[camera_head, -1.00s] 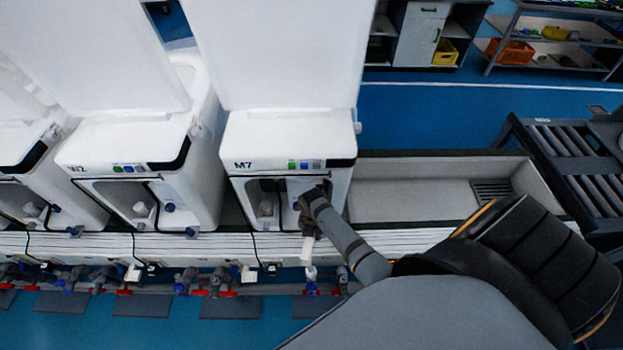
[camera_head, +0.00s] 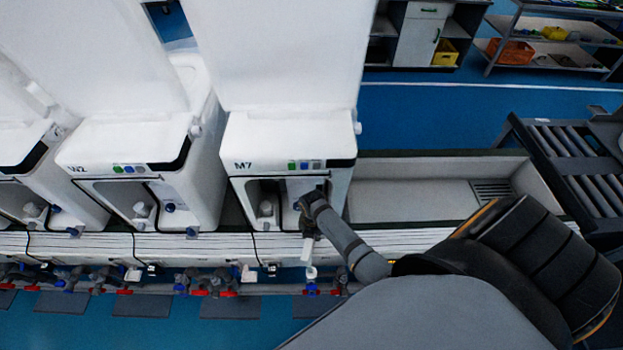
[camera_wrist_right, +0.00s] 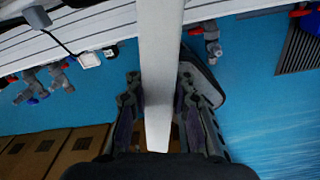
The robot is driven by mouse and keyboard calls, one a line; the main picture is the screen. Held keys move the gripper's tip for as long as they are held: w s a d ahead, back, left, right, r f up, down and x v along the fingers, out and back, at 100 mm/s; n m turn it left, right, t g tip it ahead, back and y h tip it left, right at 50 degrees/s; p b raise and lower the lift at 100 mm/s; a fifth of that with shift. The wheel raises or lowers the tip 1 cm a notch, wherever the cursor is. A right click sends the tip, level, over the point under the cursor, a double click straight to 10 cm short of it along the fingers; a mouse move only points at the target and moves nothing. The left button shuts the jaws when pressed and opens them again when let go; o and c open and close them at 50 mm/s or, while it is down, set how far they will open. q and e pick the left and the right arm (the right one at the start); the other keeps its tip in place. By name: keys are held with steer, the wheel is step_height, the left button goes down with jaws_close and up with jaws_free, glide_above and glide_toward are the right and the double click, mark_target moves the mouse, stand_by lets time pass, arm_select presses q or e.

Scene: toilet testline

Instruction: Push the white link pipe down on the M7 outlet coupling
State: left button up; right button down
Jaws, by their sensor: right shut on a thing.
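The white link pipe (camera_head: 307,250) hangs in front of the M7 unit (camera_head: 290,135), below its open front. My right gripper (camera_head: 308,230) is shut on it; the arm partly hides the grip. In the right wrist view the pipe (camera_wrist_right: 160,55) runs lengthwise between the two fingers of the right gripper (camera_wrist_right: 159,88). A small white piece (camera_head: 311,273) shows just under the pipe, above the pipe line with a blue valve (camera_head: 312,289). It looks like the M7 outlet coupling, but I cannot tell whether the pipe is seated on it. My left gripper is not in view.
A neighbouring white unit (camera_head: 140,165) stands to the left. A white ledge (camera_head: 190,247) runs along the front, with valves and pipes below. An empty trough (camera_head: 415,195) and a roller conveyor (camera_head: 575,160) lie to the right.

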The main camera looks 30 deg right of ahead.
steer(key=shift+f+b, duration=0.65)
steer(key=shift+f, duration=0.4)
steer(key=shift+s+a+f, duration=0.1)
steer(key=shift+s+f, duration=0.05)
steer(key=shift+f, duration=0.25)
steer(key=shift+s+f+b, duration=0.15)
steer(key=shift+f+b, duration=0.2)
steer(key=shift+b, duration=0.1)
steer(key=shift+f, duration=0.2)
steer(key=c, duration=1.6)
jaws_free()
steer(key=shift+c, duration=0.2)
steer(key=o, duration=0.6)
steer(key=shift+w+d, duration=0.25)
steer(key=shift+c, duration=0.2)
steer(key=shift+a+r, duration=0.1)
steer(key=shift+a, duration=0.1)
